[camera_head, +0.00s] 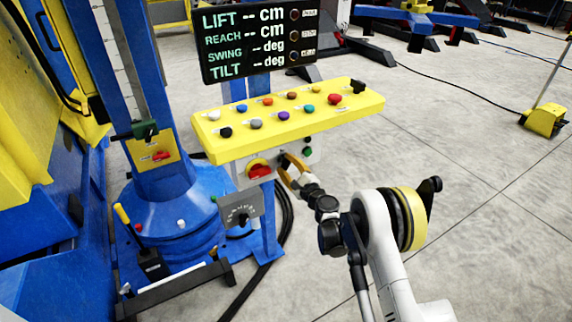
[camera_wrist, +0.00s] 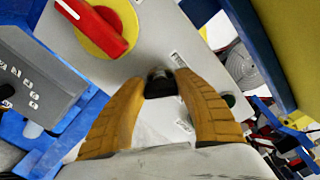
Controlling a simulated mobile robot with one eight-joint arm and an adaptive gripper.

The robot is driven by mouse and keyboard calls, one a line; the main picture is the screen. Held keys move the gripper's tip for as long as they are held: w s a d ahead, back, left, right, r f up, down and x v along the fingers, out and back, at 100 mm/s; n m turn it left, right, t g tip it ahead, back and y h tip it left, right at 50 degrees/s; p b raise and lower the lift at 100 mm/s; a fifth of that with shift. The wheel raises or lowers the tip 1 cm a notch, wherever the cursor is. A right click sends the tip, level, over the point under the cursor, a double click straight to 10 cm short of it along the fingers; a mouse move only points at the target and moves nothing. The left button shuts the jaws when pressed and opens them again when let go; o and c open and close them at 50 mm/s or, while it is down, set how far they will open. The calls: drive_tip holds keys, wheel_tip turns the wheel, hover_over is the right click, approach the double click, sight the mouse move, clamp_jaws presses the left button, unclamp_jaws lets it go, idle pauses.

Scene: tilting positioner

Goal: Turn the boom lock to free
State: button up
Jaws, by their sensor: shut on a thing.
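My gripper (camera_head: 287,172) is at the grey panel under the yellow control desk. In the wrist view its two orange fingers (camera_wrist: 162,84) are shut on a small black knob (camera_wrist: 160,82) on that panel, one finger at each side. The fingers hide part of the knob, and I cannot read which way it points. A red rotary switch on a yellow disc (camera_head: 259,169) sits left of my gripper and also shows in the wrist view (camera_wrist: 103,30).
The yellow desk (camera_head: 218,150) with several coloured knobs overhangs my gripper. A dark display (camera_head: 260,42) shows dashes for lift, reach, swing and tilt. A grey dial box (camera_head: 240,209) stands below left.

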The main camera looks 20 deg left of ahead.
drive_tip(key=n, duration=0.6)
drive_tip(key=shift+f, duration=0.1)
drive_tip(key=shift+n, duration=0.3)
idle(0.3)
drive_tip(key=o, duration=1.2)
drive_tip(key=v, duration=0.7)
drive_tip(key=shift+s+d, duration=0.15)
drive_tip(key=shift+s, duration=0.05)
